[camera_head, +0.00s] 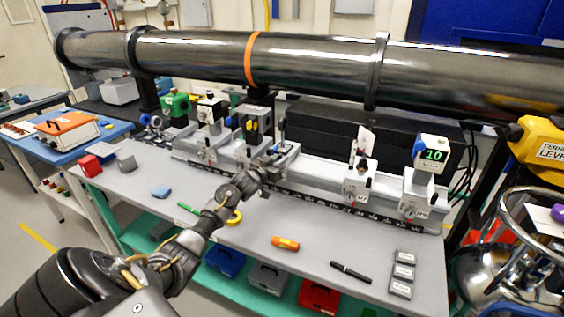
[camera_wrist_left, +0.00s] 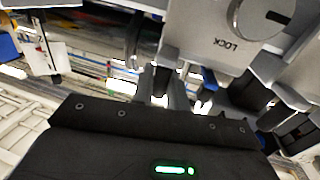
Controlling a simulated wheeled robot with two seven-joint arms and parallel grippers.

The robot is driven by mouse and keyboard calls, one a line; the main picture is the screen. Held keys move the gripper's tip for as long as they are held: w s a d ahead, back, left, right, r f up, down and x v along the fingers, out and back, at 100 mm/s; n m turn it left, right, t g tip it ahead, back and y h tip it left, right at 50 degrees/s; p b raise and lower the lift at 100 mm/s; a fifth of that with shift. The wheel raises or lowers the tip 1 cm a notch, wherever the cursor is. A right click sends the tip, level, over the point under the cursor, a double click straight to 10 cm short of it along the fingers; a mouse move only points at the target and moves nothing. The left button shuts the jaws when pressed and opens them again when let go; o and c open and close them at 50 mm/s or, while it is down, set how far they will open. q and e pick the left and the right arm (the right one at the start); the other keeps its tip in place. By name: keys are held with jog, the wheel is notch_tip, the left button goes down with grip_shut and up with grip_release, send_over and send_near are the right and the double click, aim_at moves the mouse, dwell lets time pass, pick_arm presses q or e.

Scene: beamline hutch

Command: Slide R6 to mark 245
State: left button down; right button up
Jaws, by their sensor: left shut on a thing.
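A long grey rail (camera_head: 322,175) runs along the bench, with a dark marked scale strip (camera_head: 330,201) along its front. Several grey riders stand on it. My left gripper (camera_head: 272,174) is at the front of the rail, shut on the low part of a rider (camera_head: 284,155) near mid-rail. My gripper and wrist partly cover this rider, and I cannot read its label. In the left wrist view, a grey block with a round LOCK knob (camera_wrist_left: 262,18) is close above my gripper (camera_wrist_left: 162,95). The number 245 is too small to read. My right gripper is not in view.
Two riders (camera_head: 358,183) (camera_head: 417,193) stand right of the held one; others (camera_head: 252,152) crowd its left. A large dark pipe (camera_head: 310,62) crosses above. An orange cylinder (camera_head: 285,243), a black pen (camera_head: 350,272) and grey blocks (camera_head: 402,272) lie in front.

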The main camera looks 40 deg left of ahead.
pick_arm(q)
jog(key=c, duration=1.6)
grip_release()
jog(key=shift+a, duration=0.15)
jog(key=shift+o, duration=0.7)
jog(key=s+b, duration=0.1)
jog(key=s, duration=0.9)
jog(key=shift+s+d+b, duration=0.35)
jog(key=shift+s+b, duration=0.05)
jog(key=shift+s+f, duration=0.1)
